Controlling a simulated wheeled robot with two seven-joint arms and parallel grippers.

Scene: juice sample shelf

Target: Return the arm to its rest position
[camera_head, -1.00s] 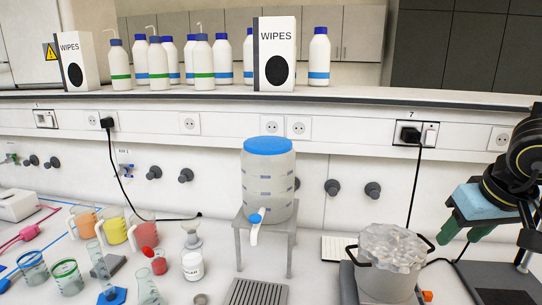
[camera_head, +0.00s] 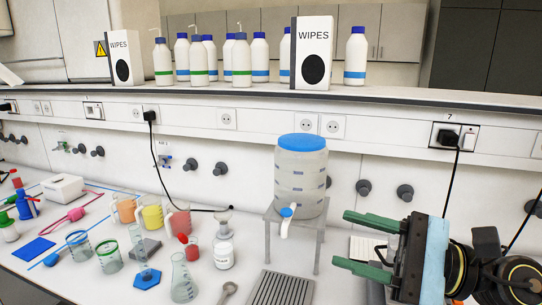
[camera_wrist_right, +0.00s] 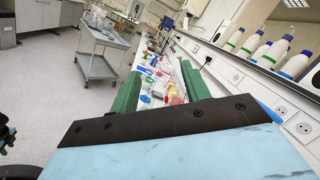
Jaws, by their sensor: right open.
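My right gripper (camera_head: 352,243) is at the lower right in the head view. Its two green fingers point left, spread apart with nothing between them. It is in front of the heating pot area at the right, which it mostly hides. In the right wrist view the green fingers (camera_wrist_right: 160,88) are apart, with the bench and the aisle beyond them.
A clear tank with a blue lid (camera_head: 302,170) stands on a metal stand left of my right gripper. Beakers with juice (camera_head: 152,216) and glassware cover the bench at left. Bottles and wipes boxes (camera_head: 315,55) line the shelf above. A grey cart (camera_wrist_right: 100,48) stands in the aisle.

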